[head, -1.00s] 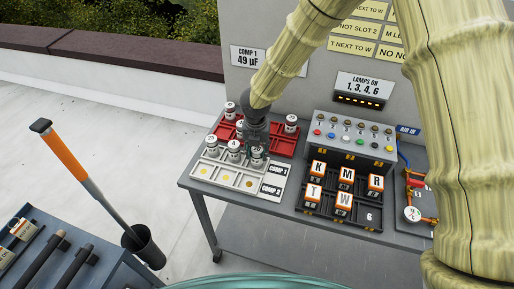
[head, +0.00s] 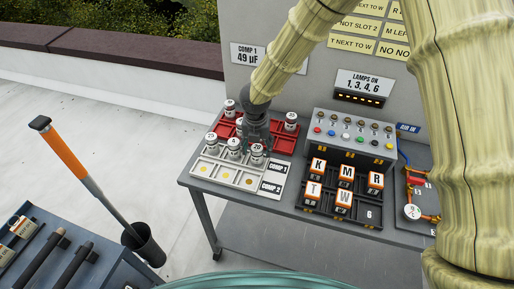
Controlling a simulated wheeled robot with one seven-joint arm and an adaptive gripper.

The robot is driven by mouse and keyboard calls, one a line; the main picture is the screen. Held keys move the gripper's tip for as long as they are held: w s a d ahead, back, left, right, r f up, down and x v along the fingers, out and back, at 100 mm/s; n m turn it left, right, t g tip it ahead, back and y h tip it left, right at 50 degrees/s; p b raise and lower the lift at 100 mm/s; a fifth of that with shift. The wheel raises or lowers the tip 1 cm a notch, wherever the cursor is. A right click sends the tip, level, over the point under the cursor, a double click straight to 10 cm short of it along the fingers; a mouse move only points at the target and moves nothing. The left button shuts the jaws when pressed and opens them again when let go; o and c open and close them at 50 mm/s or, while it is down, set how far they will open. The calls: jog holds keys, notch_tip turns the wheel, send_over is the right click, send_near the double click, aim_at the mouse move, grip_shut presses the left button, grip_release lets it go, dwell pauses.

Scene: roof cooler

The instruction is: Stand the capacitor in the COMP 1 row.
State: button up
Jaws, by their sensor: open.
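A white rack (head: 208,173) on the grey table has two rows, with labels COMP 1 (head: 277,169) and COMP 2 (head: 270,188). Several white capacitors stand in its back row: one at left (head: 211,141), one in the middle (head: 233,147) and one at right (head: 257,152). The front row shows bare coloured discs. Behind it, a red tray (head: 284,142) holds capacitors at its left (head: 230,107) and right (head: 291,121). My gripper (head: 257,143) is open, pointing down right above the right capacitor of the back row; whether it touches is too small to tell.
A sign (head: 248,56) reads COMP 1, 49 µF. Right of the rack are a black tray of lettered blocks (head: 344,199) and a button box (head: 352,139). An air gauge panel (head: 413,212) is at far right. An orange-handled tool (head: 65,152) stands in a black holder at left.

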notch_tip(320, 180, up, 11)
jog(key=s+b, duration=0.1)
jog(key=b, duration=0.2)
jog(key=shift+s+r, duration=0.15)
jog(key=shift+s, duration=0.05)
